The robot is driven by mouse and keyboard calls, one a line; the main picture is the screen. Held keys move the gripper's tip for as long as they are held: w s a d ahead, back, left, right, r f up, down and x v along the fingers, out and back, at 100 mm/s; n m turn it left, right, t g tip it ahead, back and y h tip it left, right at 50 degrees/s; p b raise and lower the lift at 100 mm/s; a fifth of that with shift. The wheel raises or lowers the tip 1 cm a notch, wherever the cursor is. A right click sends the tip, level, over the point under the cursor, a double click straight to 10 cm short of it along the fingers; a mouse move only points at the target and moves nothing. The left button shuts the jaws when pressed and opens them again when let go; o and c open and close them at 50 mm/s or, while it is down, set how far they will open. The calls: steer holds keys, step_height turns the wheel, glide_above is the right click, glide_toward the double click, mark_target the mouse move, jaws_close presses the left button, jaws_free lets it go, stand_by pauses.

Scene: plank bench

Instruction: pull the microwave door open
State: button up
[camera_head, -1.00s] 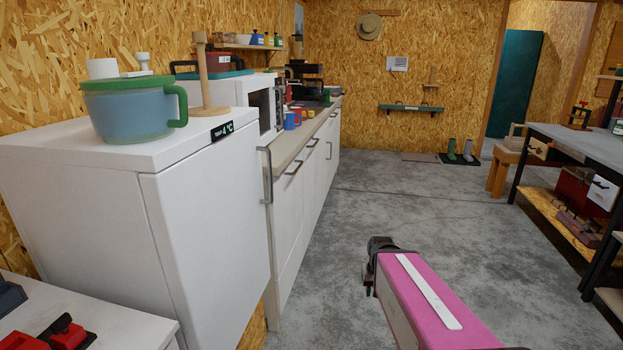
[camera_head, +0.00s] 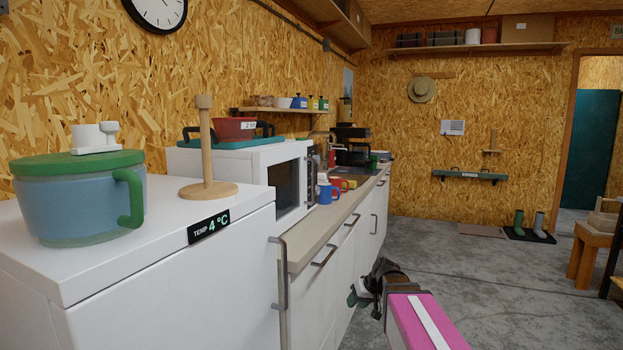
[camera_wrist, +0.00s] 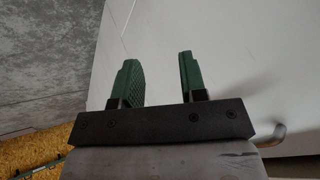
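The white microwave (camera_head: 288,181) stands on the counter beyond the fridge in the head view. Its dark-windowed front faces right, and its door looks shut. A teal tray with a red pot rests on its top. My gripper (camera_head: 366,290) is low in front of the cabinet doors, well apart from the microwave. In the wrist view my gripper (camera_wrist: 159,80) shows two green fingers spread apart with nothing between them. The microwave does not show in the wrist view.
The fridge (camera_head: 180,285) with its handle (camera_head: 280,275) stands nearest, holding a lidded pot (camera_head: 75,205) and a wooden stand (camera_head: 207,150). Mugs (camera_head: 326,192) stand on the counter (camera_head: 318,235) by the microwave.

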steer(key=w+a+r+n+t+y, duration=0.25)
steer(key=w+r, duration=0.25)
steer(key=r, duration=0.5)
steer(key=w+a+r+n+t+y, duration=0.1)
steer(key=w+a+r+n+y, duration=0.15)
steer(key=w+r, duration=0.55)
steer(key=n+t+y, duration=0.2)
steer(key=n+y, duration=0.1)
steer(key=y, duration=0.2)
glide_toward(314, 176)
steer(key=x, duration=1)
steer(key=shift+w+a+f, duration=0.1)
steer(key=shift+w+f, duration=0.05)
steer(key=shift+w, duration=0.2)
jaws_close()
